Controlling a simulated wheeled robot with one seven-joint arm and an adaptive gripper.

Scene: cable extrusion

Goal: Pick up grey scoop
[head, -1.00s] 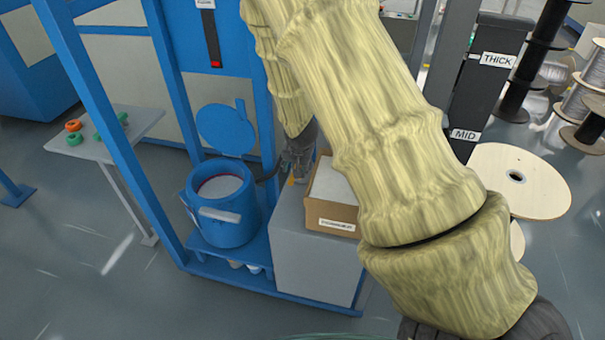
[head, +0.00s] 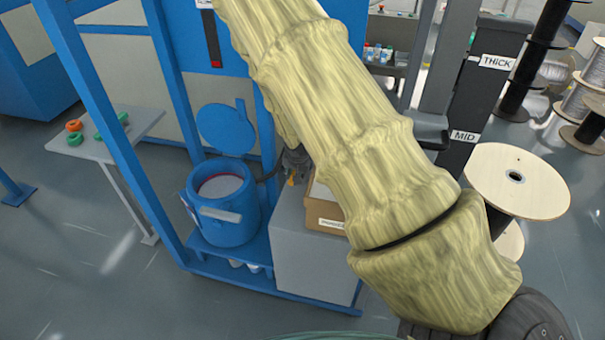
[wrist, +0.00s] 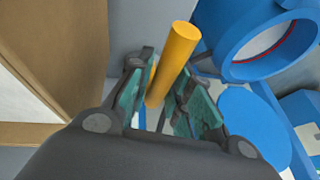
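An orange-yellow cylindrical handle (wrist: 180,48) stands between the fingers of my gripper (wrist: 163,100) in the wrist view. The fingers have teal pads and sit on either side of it. They look apart, with a gap showing on the right side. A grey scoop body cannot be made out, so I cannot tell whether this handle belongs to it. In the head view my gripper (head: 293,162) is small and partly hidden behind my arm, just left of the cardboard box. A small orange spot (head: 291,181) shows below it.
A cardboard box (head: 325,217) sits on a grey cabinet (head: 310,262), close to my gripper. A blue drum (head: 230,228) with an open round lid (head: 222,130) stands to the left. Blue frame posts (head: 95,110) rise around it. Wooden spools (head: 535,185) stand at right.

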